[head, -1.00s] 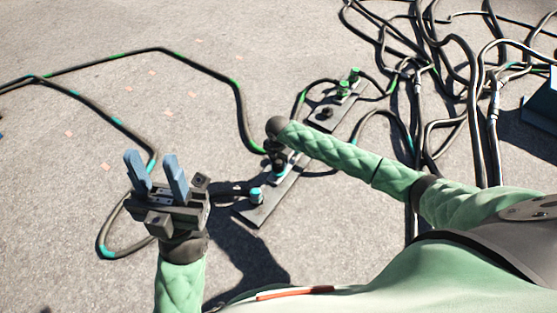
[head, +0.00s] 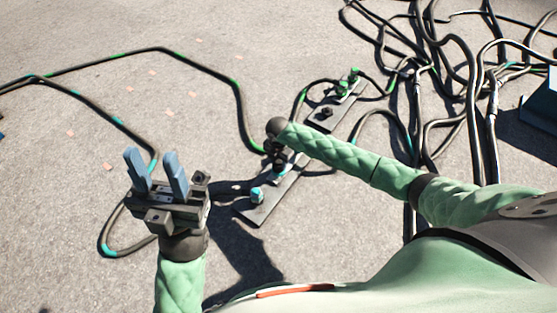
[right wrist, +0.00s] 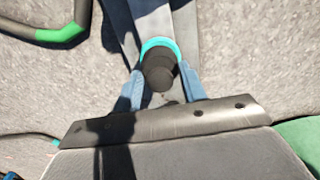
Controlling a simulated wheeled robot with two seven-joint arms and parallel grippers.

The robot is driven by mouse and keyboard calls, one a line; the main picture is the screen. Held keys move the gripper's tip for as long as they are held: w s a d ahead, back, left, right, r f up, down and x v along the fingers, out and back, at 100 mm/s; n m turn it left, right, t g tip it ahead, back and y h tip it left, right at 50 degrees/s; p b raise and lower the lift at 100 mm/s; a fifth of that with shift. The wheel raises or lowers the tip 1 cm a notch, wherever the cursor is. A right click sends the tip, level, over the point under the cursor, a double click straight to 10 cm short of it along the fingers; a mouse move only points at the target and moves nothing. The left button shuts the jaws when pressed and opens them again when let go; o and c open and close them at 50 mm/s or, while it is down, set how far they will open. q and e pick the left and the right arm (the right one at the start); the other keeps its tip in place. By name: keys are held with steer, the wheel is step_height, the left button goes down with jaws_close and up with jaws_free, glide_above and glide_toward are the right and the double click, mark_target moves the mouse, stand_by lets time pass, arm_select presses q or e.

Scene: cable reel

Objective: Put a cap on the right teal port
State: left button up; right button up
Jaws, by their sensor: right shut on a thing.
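A grey plate (head: 262,211) on the ground carries two teal ports. The left teal port (head: 257,194) stands clear near the plate's near end. The right teal port (head: 279,174) is partly hidden under my right gripper (head: 277,160), and its teal ring (right wrist: 160,44) shows in the right wrist view. My right gripper (right wrist: 160,90) is shut on a black cap (right wrist: 159,72), which overlaps the teal ring there. I cannot tell whether the cap is seated or just above the port. My left gripper (head: 156,172) is open and empty, left of the plate, fingers up.
A second plate (head: 325,122) with green ports (head: 348,82) lies beyond. Black cables (head: 240,95) with green and teal bands loop at the left. A dense cable tangle (head: 450,90) fills the right. Bare ground lies around the left loop.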

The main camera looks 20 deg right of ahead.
steer(key=shift+f, duration=0.1)
steer(key=o, duration=1.4)
steer(key=shift+c, duration=0.2)
